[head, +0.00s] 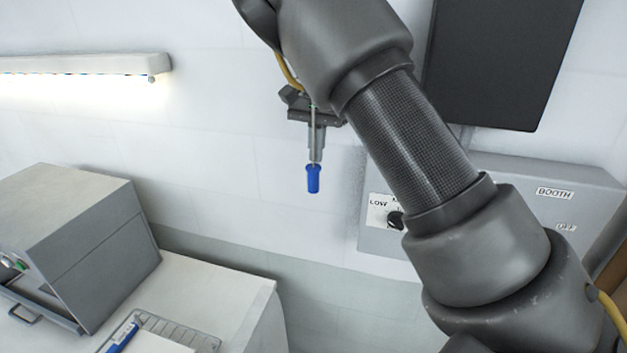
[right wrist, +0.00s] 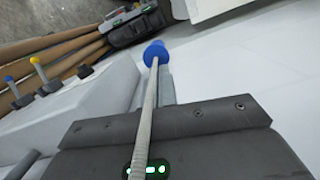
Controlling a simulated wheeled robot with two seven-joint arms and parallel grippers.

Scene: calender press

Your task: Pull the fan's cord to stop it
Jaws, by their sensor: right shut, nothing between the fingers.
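The fan's cord (head: 314,122) hangs down in the head view and ends in a blue pull handle (head: 313,179). My right gripper (head: 317,152) is shut and empty, with its fingers pointing down just above the handle. The cord passes in front of the fingers rather than between them. In the right wrist view the pale cord (right wrist: 147,108) runs across the gripper body up to the blue handle (right wrist: 155,53), beside the finger (right wrist: 167,88). Whether cord and fingers touch I cannot tell. The fan itself is not in view, nor is my left gripper.
A grey wall box (head: 590,190) with a knob (head: 396,220) and labels such as "BOOTH" is at right, partly behind my arm. A dark panel (head: 500,60) hangs above it. A grey machine (head: 80,250) stands on a white bench (head: 225,290) at left. Wall lamp (head: 90,65) upper left.

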